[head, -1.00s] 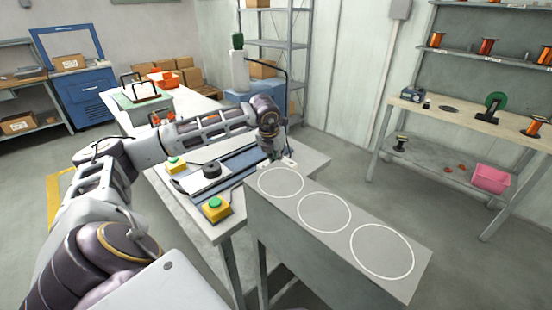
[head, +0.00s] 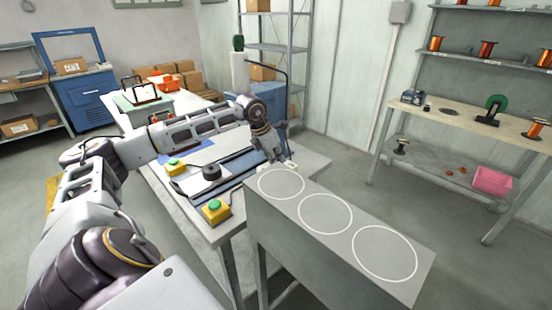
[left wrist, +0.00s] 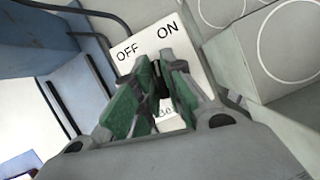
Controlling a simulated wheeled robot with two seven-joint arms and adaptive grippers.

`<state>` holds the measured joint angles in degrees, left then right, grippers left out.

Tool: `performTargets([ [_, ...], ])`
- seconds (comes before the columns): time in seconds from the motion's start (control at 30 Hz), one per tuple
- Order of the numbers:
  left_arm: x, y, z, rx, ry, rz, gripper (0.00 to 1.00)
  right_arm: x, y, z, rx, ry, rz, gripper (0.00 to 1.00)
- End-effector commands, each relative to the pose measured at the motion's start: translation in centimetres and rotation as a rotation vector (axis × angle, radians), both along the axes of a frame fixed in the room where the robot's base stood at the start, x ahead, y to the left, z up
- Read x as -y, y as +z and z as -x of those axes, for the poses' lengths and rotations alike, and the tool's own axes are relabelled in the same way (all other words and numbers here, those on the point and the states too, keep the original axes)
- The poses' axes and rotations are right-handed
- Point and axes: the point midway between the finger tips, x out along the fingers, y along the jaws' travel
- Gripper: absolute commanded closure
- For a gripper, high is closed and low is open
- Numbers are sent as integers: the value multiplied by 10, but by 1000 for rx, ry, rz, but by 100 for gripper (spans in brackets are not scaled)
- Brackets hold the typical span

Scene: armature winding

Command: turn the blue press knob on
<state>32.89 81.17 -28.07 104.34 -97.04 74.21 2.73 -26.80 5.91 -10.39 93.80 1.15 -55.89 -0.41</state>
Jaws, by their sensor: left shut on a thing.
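A white plate (left wrist: 130,45) marked OFF and ON shows in the left wrist view, with OFF on the left and ON on the right. My left gripper (left wrist: 158,70) has its green-padded fingers close together over this plate, shut on the knob, which they hide. In the head view my left gripper (head: 278,158) is low at the far right end of the bench, beside the small white plate (head: 288,167). The knob's colour and pointing direction cannot be seen. My right gripper is in neither view.
A grey stand (head: 300,238) with several white circles stands close to the gripper. On the bench (head: 212,228) are yellow boxes with green buttons (head: 215,207) and a round black part (head: 211,172). A shelf bench (head: 470,125) with spools stands at the right.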

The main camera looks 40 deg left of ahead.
Motion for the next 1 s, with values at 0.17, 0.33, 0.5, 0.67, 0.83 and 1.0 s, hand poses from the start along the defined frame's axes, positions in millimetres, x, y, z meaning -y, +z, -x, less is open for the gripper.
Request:
performTargets([
  [0.17, 0, -2, 1, -7, -108, 2, 100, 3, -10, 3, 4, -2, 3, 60],
  [0.33, 0, -2, 1, -7, -210, 4, 100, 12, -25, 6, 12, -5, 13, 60],
  [0.5, 0, -2, 1, -7, -303, 3, 100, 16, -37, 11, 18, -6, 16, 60],
  [0.67, 0, -2, 1, -7, -370, 2, 100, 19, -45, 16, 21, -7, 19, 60],
  [0.83, 0, -3, 1, -8, -415, 3, 100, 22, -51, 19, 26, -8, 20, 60],
  [1.0, 0, -3, 1, -8, -434, 2, 100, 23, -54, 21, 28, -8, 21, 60],
])
